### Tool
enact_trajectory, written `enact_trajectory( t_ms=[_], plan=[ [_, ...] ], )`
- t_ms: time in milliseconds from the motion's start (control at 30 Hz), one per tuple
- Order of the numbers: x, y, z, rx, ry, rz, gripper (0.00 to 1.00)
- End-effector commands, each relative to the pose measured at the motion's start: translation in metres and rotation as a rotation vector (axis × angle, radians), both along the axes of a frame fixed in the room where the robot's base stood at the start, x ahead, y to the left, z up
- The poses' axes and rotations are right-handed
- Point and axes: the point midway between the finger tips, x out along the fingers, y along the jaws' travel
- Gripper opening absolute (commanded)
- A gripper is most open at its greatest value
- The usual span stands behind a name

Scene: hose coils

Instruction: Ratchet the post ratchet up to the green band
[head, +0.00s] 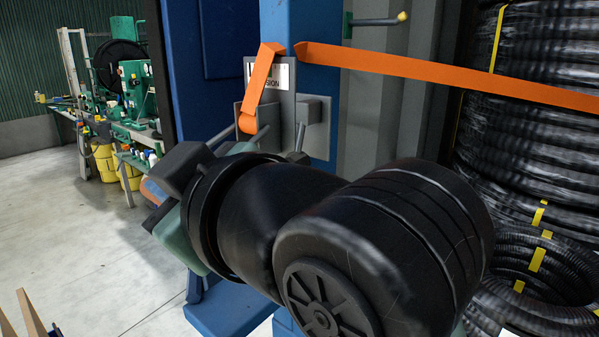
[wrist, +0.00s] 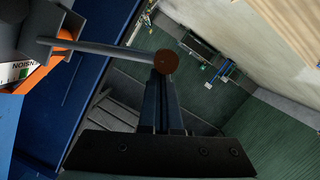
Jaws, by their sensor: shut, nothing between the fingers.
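The post ratchet (head: 312,122) is a grey bracket on the blue post (head: 315,25), with an orange strap (head: 262,80) fed into it. A white tension label (head: 285,76) sits above it and is partly covered by the strap. In the wrist view the label (wrist: 16,72) shows a small green patch; no pointer reading is legible. The ratchet's grey handle (wrist: 105,49) crosses the upper left and ends in a round brown knob. My gripper (wrist: 160,80) is shut and empty, its fingertips right at the knob. I cannot tell whether they touch. In the head view my arm hides the fingertips.
The orange strap (head: 450,75) runs right across black hose coils (head: 530,130). A workbench with yellow bins (head: 103,160) stands far left. Open floor (head: 70,220) lies at left.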

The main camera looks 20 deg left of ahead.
Motion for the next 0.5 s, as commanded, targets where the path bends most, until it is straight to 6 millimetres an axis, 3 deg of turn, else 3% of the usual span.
enact_trajectory(
  t_ms=[167,500],
  plan=[
    [0.004,-0.002,-0.026,0.0,0.003,-0.001,0.0],
    [0.024,-0.009,-0.067,-0.105,-0.295,-0.002,0.0]
  ],
)
